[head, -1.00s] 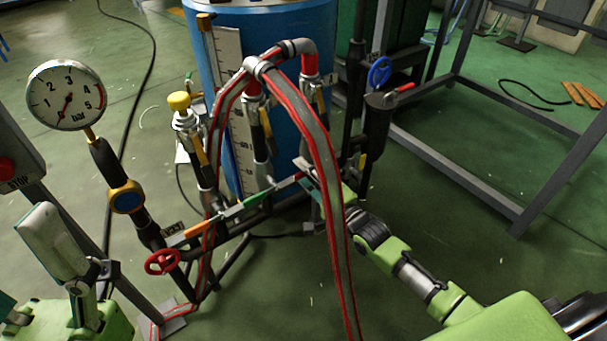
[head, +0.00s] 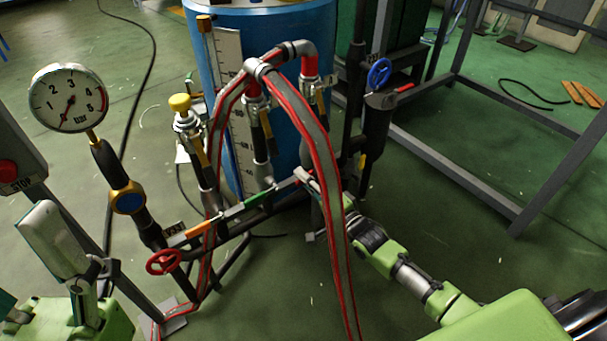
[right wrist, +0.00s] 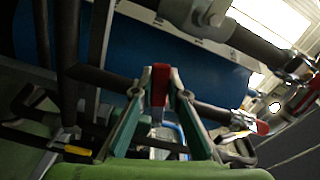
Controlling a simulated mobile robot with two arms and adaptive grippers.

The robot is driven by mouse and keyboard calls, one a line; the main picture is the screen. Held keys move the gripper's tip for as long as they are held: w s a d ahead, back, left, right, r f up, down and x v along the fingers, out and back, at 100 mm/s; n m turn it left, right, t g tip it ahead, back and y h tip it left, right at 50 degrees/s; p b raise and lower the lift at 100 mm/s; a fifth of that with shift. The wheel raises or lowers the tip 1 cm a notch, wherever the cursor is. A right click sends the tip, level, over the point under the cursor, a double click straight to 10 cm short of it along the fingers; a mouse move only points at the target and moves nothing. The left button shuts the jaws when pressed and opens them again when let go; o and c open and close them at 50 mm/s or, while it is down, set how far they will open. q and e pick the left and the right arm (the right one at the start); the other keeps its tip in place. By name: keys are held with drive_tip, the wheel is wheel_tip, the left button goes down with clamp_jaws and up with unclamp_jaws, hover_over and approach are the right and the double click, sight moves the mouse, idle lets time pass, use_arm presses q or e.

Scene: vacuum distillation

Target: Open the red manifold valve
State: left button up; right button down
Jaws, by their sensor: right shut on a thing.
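The manifold (head: 232,232) runs diagonally across the middle of the head view, with an orange lever (head: 198,229), a green lever (head: 258,200) and a red valve lever (head: 301,175) along it. My right gripper (head: 312,183) is at the red lever, partly hidden behind the grey, red-edged hose. In the right wrist view its two green fingers (right wrist: 160,100) are shut on the red lever (right wrist: 160,78), which stands up between the fingertips.
A hose (head: 326,165) with red edges arches in front of my right gripper. A pressure gauge (head: 67,97) and a red handwheel (head: 163,262) stand left. A blue drum (head: 290,115) stands behind, with a blue handwheel (head: 380,72) to its right.

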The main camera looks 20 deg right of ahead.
drive_tip(key=n, duration=0.1)
drive_tip(key=f+n, duration=0.1)
drive_tip(key=n, duration=0.1)
drive_tip(key=shift+w+d+f, duration=0.1)
drive_tip(key=shift+d+f, duration=0.2)
drive_tip(key=shift+d, duration=0.05)
drive_tip(key=shift+w+d+f+n, duration=0.25)
drive_tip(key=shift+d+f+n, duration=0.4)
drive_tip(key=shift+n, duration=1.1)
drive_tip(key=shift+w+d+f+n, duration=0.2)
drive_tip(key=shift+d+f+n, duration=0.2)
drive_tip(key=shift+d+n, duration=1)
drive_tip(key=shift+w+d+f+n, duration=0.25)
drive_tip(key=shift+d+f+n, duration=0.2)
drive_tip(key=shift+n, duration=1.7)
drive_tip(key=shift+f, duration=0.1)
drive_tip(key=c, duration=2)
unclamp_jaws()
drive_tip(key=shift+o, duration=0.2)
drive_tip(key=shift+s, duration=0.1)
